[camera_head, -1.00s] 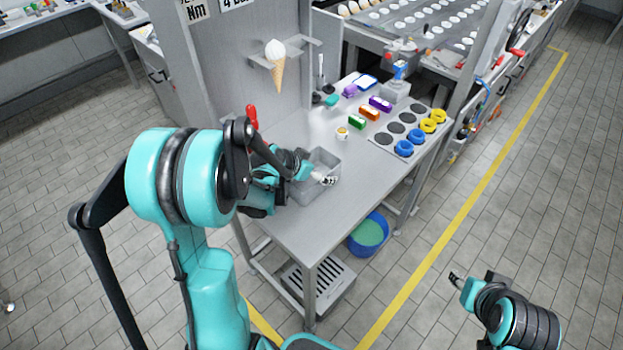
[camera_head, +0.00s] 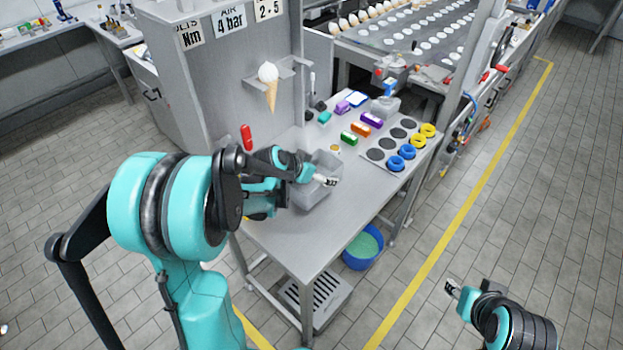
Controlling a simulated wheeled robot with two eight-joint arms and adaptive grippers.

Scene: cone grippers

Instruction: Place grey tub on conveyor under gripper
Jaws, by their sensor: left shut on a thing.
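The grey tub (camera_head: 307,200) is at the near left part of the metal table. My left gripper (camera_head: 325,181) is shut on the tub at its rim. The tub seems slightly raised, but a gap beneath it is hard to see. My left wrist hides part of its left side. The conveyor (camera_head: 372,40) with rows of white discs is at the top, beyond the table. My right gripper (camera_head: 452,287) is low at the right, over the floor and away from the table; its fingers are too small to judge.
An ice-cream cone (camera_head: 269,88) sits in a wall bracket above the table. Coloured blocks (camera_head: 372,120) and a plate with blue and yellow rings (camera_head: 378,142) lie on the far table half. A blue basin (camera_head: 362,248) is below the table. Open floor lies right of the yellow line.

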